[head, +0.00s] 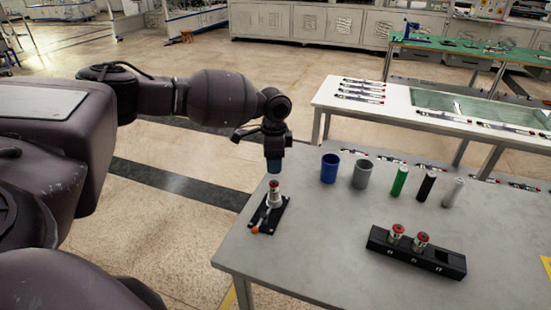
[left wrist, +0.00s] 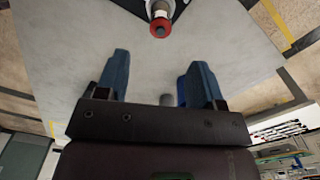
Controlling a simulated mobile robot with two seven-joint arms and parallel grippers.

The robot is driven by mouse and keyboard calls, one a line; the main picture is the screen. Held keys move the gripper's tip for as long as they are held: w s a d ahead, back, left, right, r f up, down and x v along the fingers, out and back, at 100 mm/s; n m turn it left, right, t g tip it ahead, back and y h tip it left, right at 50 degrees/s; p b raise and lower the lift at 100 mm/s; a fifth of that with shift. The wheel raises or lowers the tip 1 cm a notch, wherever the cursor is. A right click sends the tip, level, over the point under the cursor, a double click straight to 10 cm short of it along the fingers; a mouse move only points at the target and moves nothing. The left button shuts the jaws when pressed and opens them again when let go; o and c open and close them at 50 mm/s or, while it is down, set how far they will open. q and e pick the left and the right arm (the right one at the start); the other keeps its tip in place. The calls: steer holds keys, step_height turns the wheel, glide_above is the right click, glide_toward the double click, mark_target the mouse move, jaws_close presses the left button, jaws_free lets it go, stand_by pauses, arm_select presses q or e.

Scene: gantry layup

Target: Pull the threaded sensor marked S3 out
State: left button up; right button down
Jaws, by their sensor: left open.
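A silver threaded sensor with a red top (head: 274,186) stands upright in a small black fixture (head: 278,215) with an orange-tipped lever (head: 256,229). In the left wrist view the red-topped sensor (left wrist: 160,26) shows at the top, beyond the fingertips. My left gripper (head: 273,168) is just above the sensor in the head view. In the left wrist view its blue fingers (left wrist: 160,62) are apart with nothing between them. Two more red-topped sensors (head: 397,233) (head: 421,240) stand in a black rack (head: 448,262), whose right place looks empty. I cannot read an S3 mark. My right gripper is not in view.
Behind the fixture stand a blue cup (head: 330,168), a grey cup (head: 362,174), and green (head: 400,181), black (head: 426,187) and white (head: 453,192) cylinders. The grey table (head: 320,240) is clear between fixture and rack. Its left edge is close to the fixture.

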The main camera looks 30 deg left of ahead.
mark_target(274, 181)
arm_select(q)
steer(key=shift+f, duration=0.45)
step_height(274, 181, down, 8)
steer(key=shift+f+b, duration=0.15)
steer(key=shift+b, duration=0.45)
steer(key=shift+f, duration=0.75)
steer(key=c, duration=1.1)
steer(key=o, duration=0.3)
steer(key=c, duration=0.3)
steer(key=shift+c, duration=0.2)
steer(key=shift+w+r+p, duration=0.1)
steer(key=shift+r+p, duration=0.45)
steer(key=shift+r, duration=0.4)
